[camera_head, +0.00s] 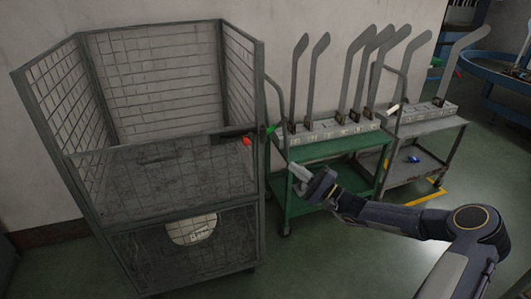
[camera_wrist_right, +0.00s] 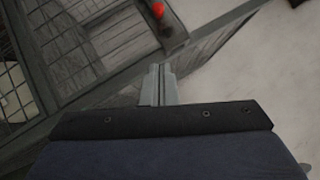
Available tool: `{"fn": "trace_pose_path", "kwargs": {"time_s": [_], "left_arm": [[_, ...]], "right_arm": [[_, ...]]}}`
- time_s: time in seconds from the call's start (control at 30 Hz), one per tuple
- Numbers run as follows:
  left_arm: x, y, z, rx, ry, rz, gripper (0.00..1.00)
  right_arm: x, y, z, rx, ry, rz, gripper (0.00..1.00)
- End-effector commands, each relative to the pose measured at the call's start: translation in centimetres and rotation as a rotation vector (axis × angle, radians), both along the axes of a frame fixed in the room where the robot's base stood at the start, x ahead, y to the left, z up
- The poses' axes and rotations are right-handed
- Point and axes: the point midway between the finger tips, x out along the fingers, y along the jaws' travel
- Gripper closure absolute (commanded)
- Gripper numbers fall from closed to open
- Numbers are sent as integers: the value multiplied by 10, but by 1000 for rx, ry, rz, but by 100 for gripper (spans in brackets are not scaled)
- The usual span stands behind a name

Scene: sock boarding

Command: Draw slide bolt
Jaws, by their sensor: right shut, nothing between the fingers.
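The slide bolt (camera_head: 233,137) is a dark fitting with a red knob (camera_head: 246,141) on the top front rail of the wire cage (camera_head: 262,180), near its right corner post. In the right wrist view the red knob (camera_wrist_right: 158,9) shows at the top edge, beyond my fingertips. My right gripper (camera_head: 294,169) is to the right of the bolt and apart from it, in front of the green cart. Its fingers are together and empty in the right wrist view (camera_wrist_right: 158,72). My left gripper is in neither view.
A green cart (camera_head: 325,149) stands right of the cage, with several grey upright boards (camera_head: 318,60) on it. A grey cart (camera_head: 430,125) with more boards stands farther right. A round pale item (camera_head: 192,229) shows in the cage's lower part. Open floor lies in front.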

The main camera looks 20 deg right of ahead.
Motion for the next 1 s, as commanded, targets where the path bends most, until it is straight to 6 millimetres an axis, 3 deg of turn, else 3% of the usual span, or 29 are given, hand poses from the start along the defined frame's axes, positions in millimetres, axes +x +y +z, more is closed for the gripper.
{"fn": "trace_pose_path", "kwargs": {"time_s": [0.17, 0.57, 0.8, 1.0], "left_arm": [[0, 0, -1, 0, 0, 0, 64], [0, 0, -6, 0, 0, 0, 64], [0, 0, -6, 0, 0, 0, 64], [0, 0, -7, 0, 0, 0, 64]], "right_arm": [[14, 13, 6, 0, -2, 4, 100], [74, 65, 33, 1, -2, 5, 100], [72, 91, 47, 0, 0, 3, 100], [72, 96, 50, -1, 0, 1, 100]]}}
